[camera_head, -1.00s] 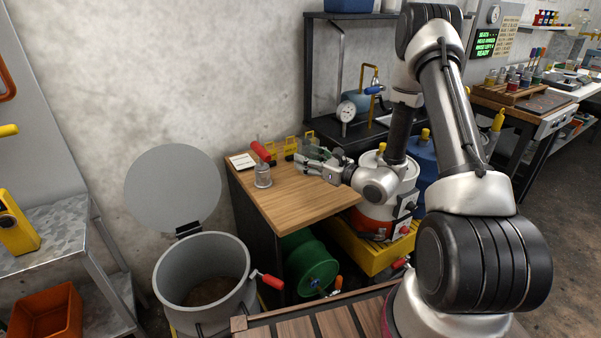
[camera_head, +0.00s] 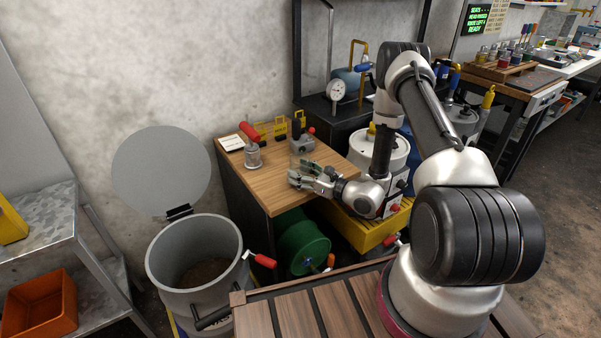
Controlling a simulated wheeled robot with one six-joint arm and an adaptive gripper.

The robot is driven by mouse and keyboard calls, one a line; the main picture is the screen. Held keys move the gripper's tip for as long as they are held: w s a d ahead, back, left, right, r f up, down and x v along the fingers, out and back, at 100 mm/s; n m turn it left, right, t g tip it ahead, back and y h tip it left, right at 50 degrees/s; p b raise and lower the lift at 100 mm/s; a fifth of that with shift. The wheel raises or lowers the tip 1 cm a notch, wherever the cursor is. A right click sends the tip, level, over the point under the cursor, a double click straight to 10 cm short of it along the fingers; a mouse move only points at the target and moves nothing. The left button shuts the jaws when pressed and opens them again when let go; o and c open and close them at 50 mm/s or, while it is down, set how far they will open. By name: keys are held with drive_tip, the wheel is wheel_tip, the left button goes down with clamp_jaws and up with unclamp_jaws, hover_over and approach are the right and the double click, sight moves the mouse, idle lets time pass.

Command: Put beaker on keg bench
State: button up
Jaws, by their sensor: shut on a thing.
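The keg bench (camera_head: 270,190) appears to be the wooden-topped bench against the wall, left of my arm. My gripper (camera_head: 296,173) reaches in from the right, over the front right part of its top. The fingers are shut on a small, pale, see-through thing that looks like the beaker. Its outline is too small and too much covered by the fingers to make out clearly. I cannot tell whether it touches the bench top.
A red-handled metal tool (camera_head: 253,155) and a grey device (camera_head: 302,140) stand behind my gripper on the bench. A white card (camera_head: 231,142) lies at the back left. An open grey drum (camera_head: 200,265) stands left, and a white drum (camera_head: 378,150) right.

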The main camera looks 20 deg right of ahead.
drive_tip(key=shift+f, duration=0.15)
drive_tip(key=o, duration=0.9)
drive_tip(key=shift+o, duration=0.2)
